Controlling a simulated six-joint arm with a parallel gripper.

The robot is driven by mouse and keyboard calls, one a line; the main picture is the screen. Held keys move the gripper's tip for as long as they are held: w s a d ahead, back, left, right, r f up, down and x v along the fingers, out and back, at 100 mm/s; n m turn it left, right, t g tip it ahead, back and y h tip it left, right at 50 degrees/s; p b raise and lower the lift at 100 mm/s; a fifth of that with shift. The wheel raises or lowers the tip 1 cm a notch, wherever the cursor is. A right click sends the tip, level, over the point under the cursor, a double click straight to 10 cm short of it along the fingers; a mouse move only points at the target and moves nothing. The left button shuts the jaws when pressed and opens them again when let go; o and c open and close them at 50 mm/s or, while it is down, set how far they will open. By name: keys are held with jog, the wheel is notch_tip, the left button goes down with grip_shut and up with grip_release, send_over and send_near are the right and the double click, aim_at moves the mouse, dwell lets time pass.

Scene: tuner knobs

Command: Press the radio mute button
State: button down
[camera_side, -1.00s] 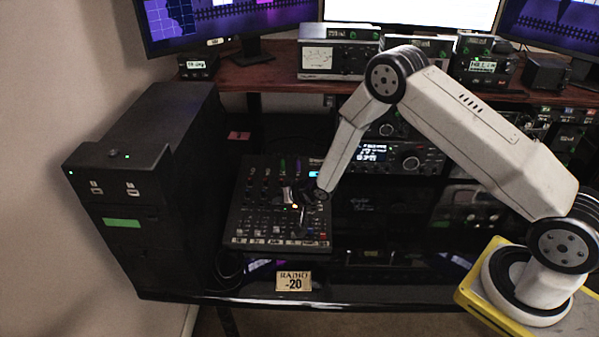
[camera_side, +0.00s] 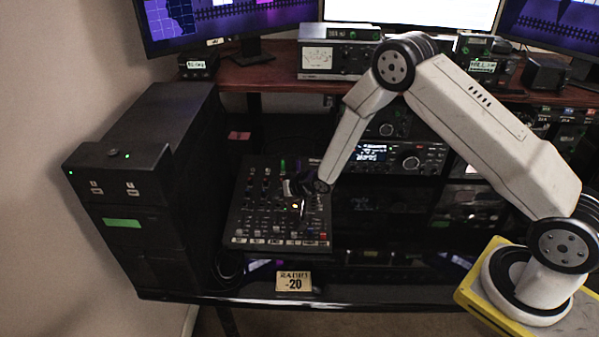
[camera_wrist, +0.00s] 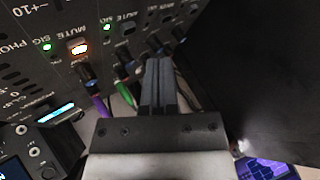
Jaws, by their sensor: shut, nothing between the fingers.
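The audio mixer (camera_side: 240,222) lies on the desk, with rows of knobs and buttons. A mute button (camera_wrist: 80,49) glows orange left of the fingers. Another mute button (camera_wrist: 124,54), unlit, is closer to them. The labels do not show which button is for the radio. The fingers hide part of the panel.
A gold sign (camera_side: 293,281) reading "RADIO -20" stands before the mixer. A black tower case (camera_side: 150,170) stands to the left.

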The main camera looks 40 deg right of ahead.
aim_at(280, 212)
notch_tip(280, 212, up, 4)
jog(key=shift+s+a+r, duration=0.15)
jog(key=shift+r, duration=0.05)
dwell(0.4)
